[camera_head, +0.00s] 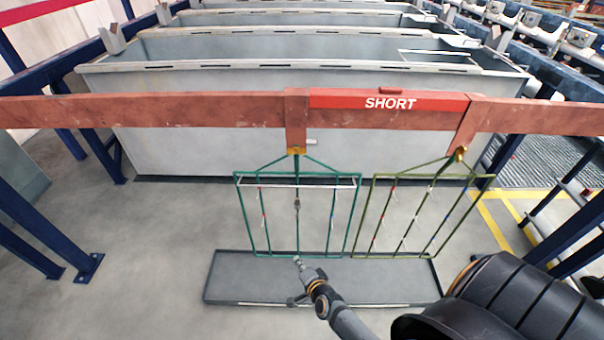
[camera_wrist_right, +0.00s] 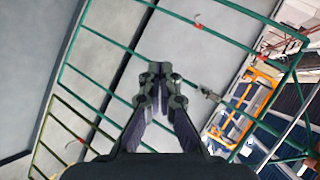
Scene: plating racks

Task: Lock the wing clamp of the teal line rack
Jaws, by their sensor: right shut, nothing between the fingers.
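The teal rack (camera_head: 240,215) hangs by its hook from the copper-coloured bar (camera_head: 200,109). At its top is a brass clamp part (camera_head: 296,150), with a small pale lever-like piece (camera_head: 311,141) beside it; I cannot tell whether it is locked. My right gripper (camera_head: 299,262) is shut and empty, low in front of the teal rack's bottom edge and well below the clamp. In the right wrist view the shut fingertips (camera_wrist_right: 160,70) point toward the teal rack's bars (camera_wrist_right: 110,40); the clamp cannot be made out there. My left gripper is out of view.
An olive rack (camera_head: 369,215) hangs close on the right. A red "SHORT" label (camera_head: 388,102) is on the bar. A shallow grey tray (camera_head: 225,290) lies below both racks. Grey tanks (camera_head: 220,140) stand behind the bar.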

